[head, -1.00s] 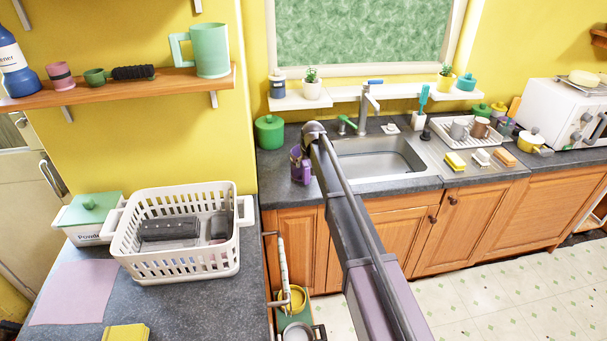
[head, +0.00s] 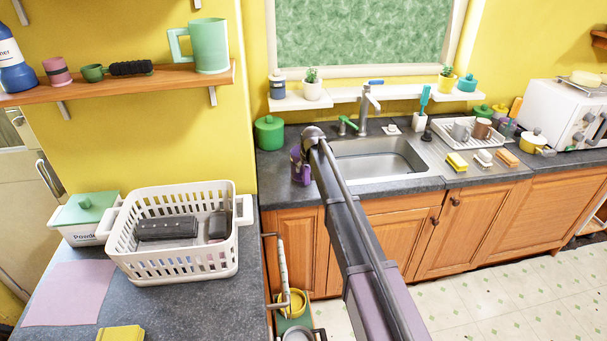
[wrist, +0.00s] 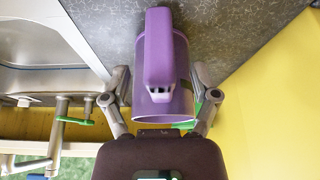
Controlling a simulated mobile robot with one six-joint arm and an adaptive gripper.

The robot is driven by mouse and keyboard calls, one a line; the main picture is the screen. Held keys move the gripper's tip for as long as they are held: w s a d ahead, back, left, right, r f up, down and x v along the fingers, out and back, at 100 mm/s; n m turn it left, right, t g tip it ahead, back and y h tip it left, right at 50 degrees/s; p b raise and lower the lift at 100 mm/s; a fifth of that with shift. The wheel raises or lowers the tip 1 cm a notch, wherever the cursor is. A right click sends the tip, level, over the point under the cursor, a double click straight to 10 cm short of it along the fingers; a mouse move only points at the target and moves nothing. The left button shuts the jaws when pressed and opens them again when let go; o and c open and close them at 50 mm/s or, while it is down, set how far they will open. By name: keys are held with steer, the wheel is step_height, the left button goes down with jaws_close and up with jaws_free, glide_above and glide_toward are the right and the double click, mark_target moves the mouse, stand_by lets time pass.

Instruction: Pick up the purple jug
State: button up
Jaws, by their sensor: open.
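The purple jug (head: 298,168) stands on the grey counter left of the sink, partly hidden by my arm in the head view. In the wrist view the jug (wrist: 178,98) fills the middle, with its handle toward the camera. My gripper (wrist: 164,100) has its two fingers on either side of the jug, one left and one right, apart. The right finger lies close to the jug's wall; I cannot tell whether it touches. In the head view the gripper's fingers are hidden behind my arm.
The sink (head: 378,160) and its tap (head: 368,98) are just right of the jug. A green canister (head: 269,133) stands behind it to the left. A yellow wall (wrist: 275,95) is close by in the wrist view. A white basket (head: 180,265) sits on the near left counter.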

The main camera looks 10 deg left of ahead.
steer(key=shift+b+x, duration=0.95)
steer(key=shift+x, duration=0.4)
steer(key=shift+s, duration=0.1)
jaws_close()
